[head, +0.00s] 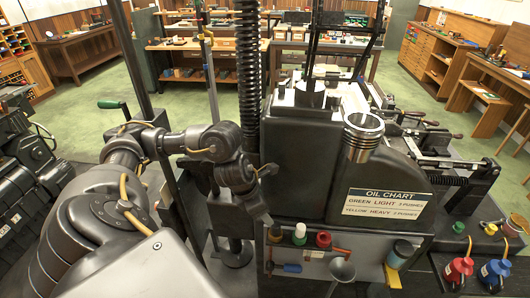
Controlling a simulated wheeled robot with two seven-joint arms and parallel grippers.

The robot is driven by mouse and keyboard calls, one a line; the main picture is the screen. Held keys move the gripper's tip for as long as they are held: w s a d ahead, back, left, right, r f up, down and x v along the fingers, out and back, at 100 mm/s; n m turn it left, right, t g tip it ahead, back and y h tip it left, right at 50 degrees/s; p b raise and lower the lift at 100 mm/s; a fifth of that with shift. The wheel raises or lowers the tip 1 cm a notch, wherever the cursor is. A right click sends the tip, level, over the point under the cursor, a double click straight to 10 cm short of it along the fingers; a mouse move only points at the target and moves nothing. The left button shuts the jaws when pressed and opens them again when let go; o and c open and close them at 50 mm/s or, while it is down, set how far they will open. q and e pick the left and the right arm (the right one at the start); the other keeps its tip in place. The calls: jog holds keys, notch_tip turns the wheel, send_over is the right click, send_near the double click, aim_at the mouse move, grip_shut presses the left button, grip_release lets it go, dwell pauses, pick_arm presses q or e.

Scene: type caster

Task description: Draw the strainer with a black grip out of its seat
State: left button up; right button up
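A silver ringed cylinder (363,135) stands upright in the top of the dark machine housing, above the oil chart plate. It may be the strainer's seat. I cannot make out a strainer with a black grip in it. My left arm comes in from the left and bends down in front of the machine. Its gripper (260,208) hangs at the left of the dark housing, well apart from the silver cylinder and lower than it. Whether its fingers are open or shut cannot be made out. My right gripper is not in view.
The oil chart plate (386,203) is on the housing. Below are small capped containers (323,240), a blue-handled tool (286,267) and a grey funnel (342,271). Red (458,270) and blue (493,274) oil cans stand at lower right. Levers and rails occupy the machine's right side.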

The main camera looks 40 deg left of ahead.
aim_at(276, 224)
pick_arm(q)
jog(key=p+x, duration=0.1)
jog(key=x, duration=1)
jog(key=shift+r, duration=0.1)
jog(key=shift+w, duration=0.1)
grip_shut()
